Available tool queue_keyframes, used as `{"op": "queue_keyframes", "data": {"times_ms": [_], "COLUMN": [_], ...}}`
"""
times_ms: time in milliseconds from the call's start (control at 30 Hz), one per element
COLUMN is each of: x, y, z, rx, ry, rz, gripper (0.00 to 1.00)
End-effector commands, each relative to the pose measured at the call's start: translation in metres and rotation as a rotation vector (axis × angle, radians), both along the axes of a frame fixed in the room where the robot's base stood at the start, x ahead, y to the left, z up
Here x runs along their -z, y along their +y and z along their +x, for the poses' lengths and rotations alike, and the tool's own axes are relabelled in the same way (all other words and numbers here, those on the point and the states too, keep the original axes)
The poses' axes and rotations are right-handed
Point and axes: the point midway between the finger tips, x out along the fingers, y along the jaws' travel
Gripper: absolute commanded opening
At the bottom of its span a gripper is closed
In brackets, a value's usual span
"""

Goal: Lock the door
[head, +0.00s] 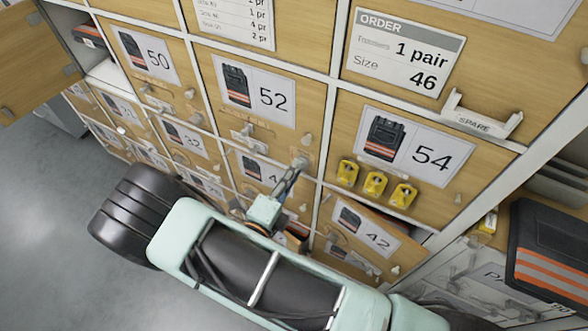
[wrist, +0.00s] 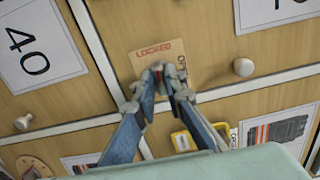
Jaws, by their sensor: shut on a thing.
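The closed door marked 52 (head: 213,60) sits flush in the locker bank. At its lower right corner is a lock plate (wrist: 150,54), with the words LOCKED and OPEN partly visible in the wrist view. My gripper (wrist: 160,78) is shut on the small turn-knob in front of this plate; the fingertips hide most of it, so I cannot tell its angle. In the head view my gripper (head: 292,172) reaches up to the same corner. The door's round pull knob (wrist: 243,67) is beside the plate, apart from my fingers.
Door 54 (head: 455,190) is at the right, with several yellow tags (head: 375,184) on it. Door 42 (head: 385,222) below it stands ajar. An open door (head: 30,60) swings out at the far left. Dark folded workwear (head: 548,255) lies at the right. Floor (head: 50,220) is clear at left.

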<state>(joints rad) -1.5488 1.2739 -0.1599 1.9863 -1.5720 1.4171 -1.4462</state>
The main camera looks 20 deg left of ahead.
Motion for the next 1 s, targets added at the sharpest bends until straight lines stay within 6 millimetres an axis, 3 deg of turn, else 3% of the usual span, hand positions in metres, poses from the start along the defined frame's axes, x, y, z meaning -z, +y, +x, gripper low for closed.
{"op": "queue_keyframes", "data": {"times_ms": [533, 567, 700, 1000], "x": [0.0011, 0.0011, 0.0009, 0.0004], "y": [-0.0013, -0.0013, -0.0011, -0.0002], "z": [-0.0002, -0.0002, -0.0001, -0.0011], "rx": [0.002, 0.002, 0.001, 0.000], "ry": [0.004, 0.004, 0.003, 0.002], "rz": [-0.029, -0.029, -0.028, -0.026], "gripper": [0.00, 0.12, 0.27, 0.28]}}
